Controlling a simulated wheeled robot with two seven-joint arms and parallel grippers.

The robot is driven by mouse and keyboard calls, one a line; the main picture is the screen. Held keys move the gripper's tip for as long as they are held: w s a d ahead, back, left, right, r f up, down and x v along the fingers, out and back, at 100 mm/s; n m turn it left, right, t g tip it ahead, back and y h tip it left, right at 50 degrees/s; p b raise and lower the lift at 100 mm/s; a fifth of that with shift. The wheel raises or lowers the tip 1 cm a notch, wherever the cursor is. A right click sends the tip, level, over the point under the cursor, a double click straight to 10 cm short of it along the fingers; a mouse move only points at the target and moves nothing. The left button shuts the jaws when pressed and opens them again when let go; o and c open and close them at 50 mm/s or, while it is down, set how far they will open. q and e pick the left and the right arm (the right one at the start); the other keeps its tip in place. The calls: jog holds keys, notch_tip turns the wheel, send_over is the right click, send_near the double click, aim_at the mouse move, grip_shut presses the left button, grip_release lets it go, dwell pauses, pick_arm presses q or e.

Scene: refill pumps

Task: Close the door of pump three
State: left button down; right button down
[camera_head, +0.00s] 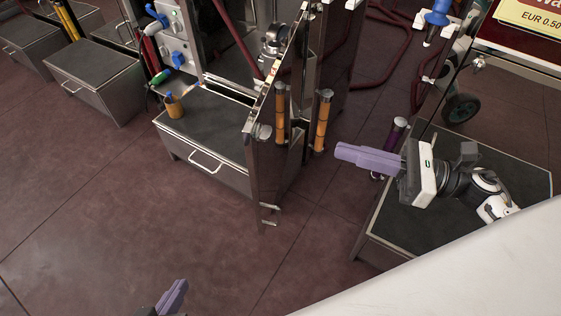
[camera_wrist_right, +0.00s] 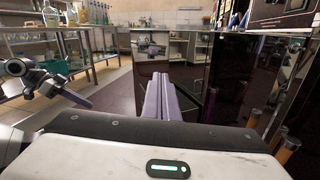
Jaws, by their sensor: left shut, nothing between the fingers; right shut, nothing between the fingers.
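An open door (camera_head: 268,150) stands out from the middle pump in the head view, seen nearly edge-on. I cannot read a number on it. Its glossy, mirror-like face (camera_wrist_right: 190,60) appears ahead in the right wrist view. My right gripper (camera_head: 338,154), with purple fingers, is shut and empty, right of the door and pointing towards it with a visible gap. Its shut fingers also show in the right wrist view (camera_wrist_right: 160,80). My left gripper (camera_head: 178,288) is shut and empty at the bottom edge of the head view, left of and nearer than the door.
A grey drawer unit (camera_head: 205,172) with an orange-brown container (camera_head: 173,106) on top sits left of the door. Orange cylindrical handles (camera_head: 322,120) stand right of it. Another dark-topped unit (camera_head: 455,205) lies under my right arm. The floor (camera_head: 100,215) at front left is clear.

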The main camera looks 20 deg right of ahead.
jog(key=w+a+n, duration=0.1)
jog(key=w+a, duration=0.2)
jog(key=a, duration=0.2)
jog(key=w+a+n+g, duration=0.1)
jog(key=w+a, duration=0.3)
jog(key=a, duration=0.2)
jog(key=shift+a+f+y, duration=0.3)
jog(key=shift+w, duration=0.1)
